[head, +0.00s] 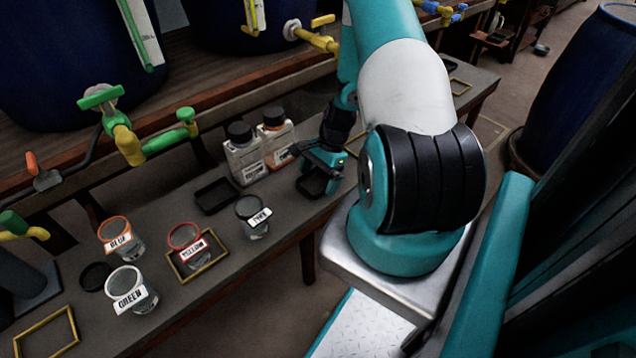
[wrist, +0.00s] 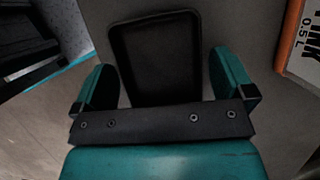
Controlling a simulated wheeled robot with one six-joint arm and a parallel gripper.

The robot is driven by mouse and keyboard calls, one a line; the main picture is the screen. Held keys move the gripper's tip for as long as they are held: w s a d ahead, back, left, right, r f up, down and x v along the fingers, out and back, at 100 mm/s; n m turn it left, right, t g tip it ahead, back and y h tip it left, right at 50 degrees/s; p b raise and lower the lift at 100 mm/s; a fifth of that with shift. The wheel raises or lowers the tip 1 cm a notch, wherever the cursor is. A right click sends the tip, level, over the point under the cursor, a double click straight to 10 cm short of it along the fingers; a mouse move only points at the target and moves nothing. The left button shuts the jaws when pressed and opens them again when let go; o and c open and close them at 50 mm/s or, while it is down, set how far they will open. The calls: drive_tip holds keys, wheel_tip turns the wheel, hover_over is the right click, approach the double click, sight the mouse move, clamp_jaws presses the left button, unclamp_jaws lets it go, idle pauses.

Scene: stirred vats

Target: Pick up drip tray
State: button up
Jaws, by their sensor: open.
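A shallow black rectangular tray (head: 313,185) lies on the grey bench under my gripper (head: 325,160). In the wrist view this tray (wrist: 156,55) is seen from above, with a raised rim and rounded corners. My gripper (wrist: 165,82) is open, with one teal finger on each side of the tray's near part. The tray's near edge is hidden behind the dark gripper bar. I cannot tell whether the fingers touch the rim. A second black tray (head: 216,196) lies further left on the bench, in front of the bottles.
Two bottles with dark caps, one white (head: 245,160) and one orange-marked (head: 276,143), stand close left of my gripper. Several labelled jars, including one marked GREEN (head: 131,290), stand further left. Taps overhang the bench's back.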

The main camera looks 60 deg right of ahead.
drive_tip(key=shift+f, duration=0.15)
drive_tip(key=shift+c, duration=0.5)
drive_tip(key=c, duration=0.7)
